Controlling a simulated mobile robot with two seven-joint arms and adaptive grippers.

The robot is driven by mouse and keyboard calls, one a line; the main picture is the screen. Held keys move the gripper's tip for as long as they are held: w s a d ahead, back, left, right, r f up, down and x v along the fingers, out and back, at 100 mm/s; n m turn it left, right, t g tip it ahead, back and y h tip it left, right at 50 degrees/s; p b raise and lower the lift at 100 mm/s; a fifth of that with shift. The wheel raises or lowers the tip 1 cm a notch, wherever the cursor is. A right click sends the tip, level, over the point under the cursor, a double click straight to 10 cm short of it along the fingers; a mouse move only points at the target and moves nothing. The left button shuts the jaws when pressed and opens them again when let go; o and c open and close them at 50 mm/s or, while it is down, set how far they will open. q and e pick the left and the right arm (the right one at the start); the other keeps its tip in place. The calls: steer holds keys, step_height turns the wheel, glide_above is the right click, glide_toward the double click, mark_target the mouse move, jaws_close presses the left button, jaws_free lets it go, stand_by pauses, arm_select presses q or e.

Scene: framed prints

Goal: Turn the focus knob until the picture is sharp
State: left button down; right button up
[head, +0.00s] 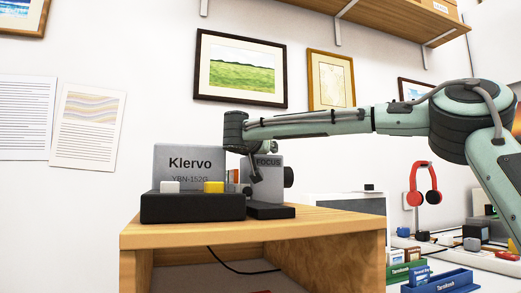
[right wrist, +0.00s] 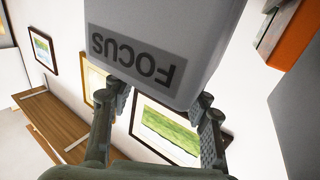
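A grey box labelled FOCUS (head: 275,186) stands on a dark base on the wooden stand. A round black knob (head: 289,177) sticks out from its right side in the head view. My right gripper (head: 256,172) points down at the left part of the FOCUS box. In the right wrist view the box (right wrist: 165,30) appears upside down, with my right gripper's two fingers (right wrist: 163,97) spread apart near its top edge. The knob is not seen there, and I cannot tell whether a finger touches the box. My left gripper is not in view. No picture on a screen is clear.
A grey Klervo box (head: 190,155) stands left of the FOCUS box, behind a black unit (head: 190,208) with white and yellow buttons. The wooden stand (head: 330,220) has a free strip at front right. Framed prints (head: 240,70) hang behind; a wooden shelf (head: 400,22) is above.

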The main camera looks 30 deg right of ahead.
steer(key=v, duration=1.2)
